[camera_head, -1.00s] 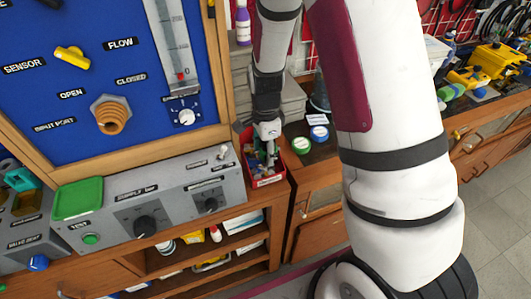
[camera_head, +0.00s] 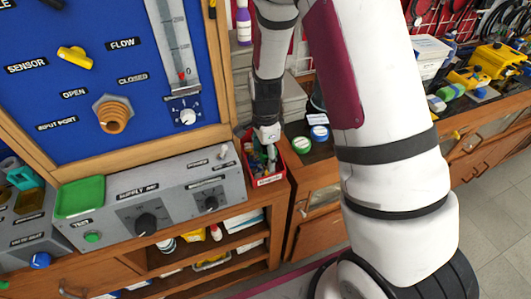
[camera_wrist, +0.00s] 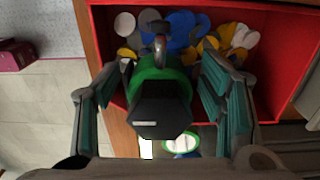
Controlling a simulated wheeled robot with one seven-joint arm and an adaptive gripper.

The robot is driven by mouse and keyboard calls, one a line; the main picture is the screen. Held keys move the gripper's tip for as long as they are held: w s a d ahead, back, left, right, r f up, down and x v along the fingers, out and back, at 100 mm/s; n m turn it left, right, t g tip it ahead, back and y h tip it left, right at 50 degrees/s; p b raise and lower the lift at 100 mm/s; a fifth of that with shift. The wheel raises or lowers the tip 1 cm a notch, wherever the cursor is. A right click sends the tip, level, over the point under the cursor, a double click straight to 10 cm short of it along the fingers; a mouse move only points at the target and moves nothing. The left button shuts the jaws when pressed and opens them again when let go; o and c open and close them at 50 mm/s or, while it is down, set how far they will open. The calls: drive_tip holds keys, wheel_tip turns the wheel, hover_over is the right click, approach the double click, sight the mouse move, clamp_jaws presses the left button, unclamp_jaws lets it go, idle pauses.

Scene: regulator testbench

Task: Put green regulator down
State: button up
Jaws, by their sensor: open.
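The green regulator (camera_wrist: 158,75) has a green round body, a dark hexagonal part facing the camera and a small metal stem. In the wrist view it sits between my fingers, over the near side of the red bin (camera_wrist: 298,45). My gripper (camera_wrist: 162,88) is open, with a finger on each side of the regulator and gaps visible. In the head view my gripper (camera_head: 263,155) reaches down into the red bin (camera_head: 271,181); the regulator is hard to make out there. Whether it rests on the bin's contents cannot be told.
Blue, yellow, white and grey discs (camera_wrist: 182,25) lie in the bin. The test panel (camera_head: 150,205) stands left of the bin. Green and blue lidded jars (camera_head: 301,144) stand to its right, and grey boxes (camera_head: 291,98) behind.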

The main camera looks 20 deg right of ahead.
wheel_tip(320, 180, up, 12)
drive_tip(key=shift+r+b, duration=0.25)
drive_tip(key=shift+b, duration=0.15)
drive_tip(key=s+r+n+t, duration=0.3)
drive_tip(key=s+r+n, duration=0.5)
drive_tip(key=r, duration=0.5)
drive_tip(key=s+r+n+t, duration=0.2)
drive_tip(key=s+r+n, duration=0.4)
drive_tip(key=s+n, duration=0.4)
drive_tip(key=shift+s+a+r+t, duration=0.3)
drive_tip(key=shift+s, duration=0.95)
